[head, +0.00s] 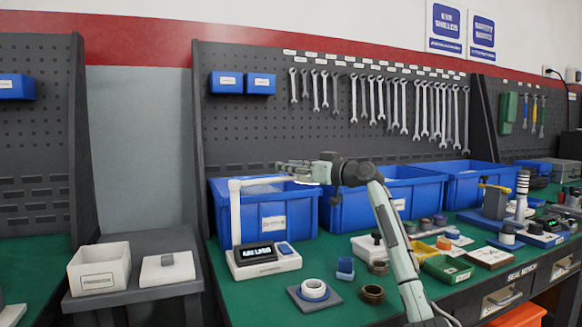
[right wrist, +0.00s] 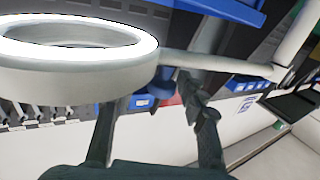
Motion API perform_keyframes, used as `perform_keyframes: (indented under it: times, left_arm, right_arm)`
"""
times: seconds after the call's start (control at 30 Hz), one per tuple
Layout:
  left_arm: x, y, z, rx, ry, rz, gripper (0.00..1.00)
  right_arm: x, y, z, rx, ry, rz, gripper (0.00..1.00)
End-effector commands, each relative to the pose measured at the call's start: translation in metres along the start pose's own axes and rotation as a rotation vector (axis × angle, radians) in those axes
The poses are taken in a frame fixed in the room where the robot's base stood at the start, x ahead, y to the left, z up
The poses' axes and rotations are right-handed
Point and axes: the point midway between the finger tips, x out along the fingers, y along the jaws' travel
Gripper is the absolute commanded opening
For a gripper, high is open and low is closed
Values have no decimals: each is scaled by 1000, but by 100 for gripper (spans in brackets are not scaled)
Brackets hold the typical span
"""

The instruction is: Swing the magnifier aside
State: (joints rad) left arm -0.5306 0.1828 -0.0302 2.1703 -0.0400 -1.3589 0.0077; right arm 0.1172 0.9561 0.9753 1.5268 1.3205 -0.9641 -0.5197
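The magnifier (head: 236,211) has a white post on a white base and an arm reaching right at the top. Its head is small and partly covered by my right gripper (head: 290,169) in the head view. In the right wrist view its pale ring (right wrist: 75,72) fills the upper left, and its arm (right wrist: 215,63) runs right to the post. My right gripper's dark fingers (right wrist: 151,105) are spread apart beside the ring, with nothing seen clamped between them. Whether a finger touches the magnifier cannot be told. My left gripper is not in view.
Blue bins (head: 268,215) stand behind the magnifier. A white unit with a dark display (head: 255,253) is at its foot. A grey pad with a white ring (head: 313,290), dark rings (head: 372,294) and several small parts lie to the right. Bare green bench (head: 245,300) shows in front.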

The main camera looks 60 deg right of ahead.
Motion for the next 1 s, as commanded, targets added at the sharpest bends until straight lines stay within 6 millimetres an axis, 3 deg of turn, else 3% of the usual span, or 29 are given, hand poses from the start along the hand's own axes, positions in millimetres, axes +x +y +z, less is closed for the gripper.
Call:
perform_keyframes:
  times: [0.37,0.8,1.0]
  left_arm:
    - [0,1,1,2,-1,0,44]
    - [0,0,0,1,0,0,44]
    - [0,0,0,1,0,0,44]
  right_arm:
    - [-6,-1,-1,0,2,-2,44]
    - [-91,0,0,0,2,0,44]
    - [-115,0,-1,-1,1,-1,44]
